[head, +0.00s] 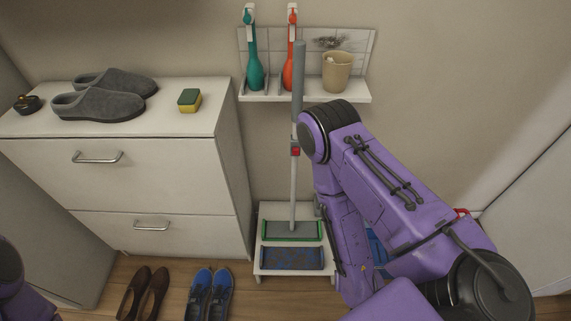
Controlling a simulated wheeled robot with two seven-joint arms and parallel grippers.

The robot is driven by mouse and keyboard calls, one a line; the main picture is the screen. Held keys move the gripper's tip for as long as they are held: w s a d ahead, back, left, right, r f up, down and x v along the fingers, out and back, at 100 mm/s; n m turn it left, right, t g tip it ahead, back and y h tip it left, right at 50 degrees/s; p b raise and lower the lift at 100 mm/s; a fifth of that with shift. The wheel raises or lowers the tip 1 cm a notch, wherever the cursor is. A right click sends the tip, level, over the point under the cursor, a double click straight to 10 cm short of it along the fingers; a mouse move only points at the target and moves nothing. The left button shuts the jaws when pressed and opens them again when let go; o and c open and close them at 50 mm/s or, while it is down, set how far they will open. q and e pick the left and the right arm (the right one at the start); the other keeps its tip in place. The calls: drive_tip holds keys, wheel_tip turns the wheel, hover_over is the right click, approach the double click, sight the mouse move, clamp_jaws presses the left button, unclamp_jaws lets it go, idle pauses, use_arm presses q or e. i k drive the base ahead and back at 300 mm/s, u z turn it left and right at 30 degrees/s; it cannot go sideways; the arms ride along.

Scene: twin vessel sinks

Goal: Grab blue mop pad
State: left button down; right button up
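A flat blue mop pad (292,258) lies on the lower front level of a small white stand (261,273) on the floor. A mop with a grey pole (294,190) stands upright behind it, its green-edged grey head (292,231) on the level above. My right arm bends across the right of the head view and its forearm comes down just right of the stand. My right gripper is not visible. Only a bit of my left arm shows at the lower left edge, and my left gripper is out of view.
A white cabinet (165,165) with slippers (105,95) and a sponge (189,100) stands left of the stand. Shoes (208,293) are on the floor before it. A wall shelf (310,97) holds brushes and a beige cup (337,72). A blue object (377,248) is partly hidden behind my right arm.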

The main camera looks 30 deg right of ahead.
sight(271, 258)
drive_tip(key=z, duration=1)
drive_tip(key=k, duration=1)
drive_tip(key=u, duration=1.05)
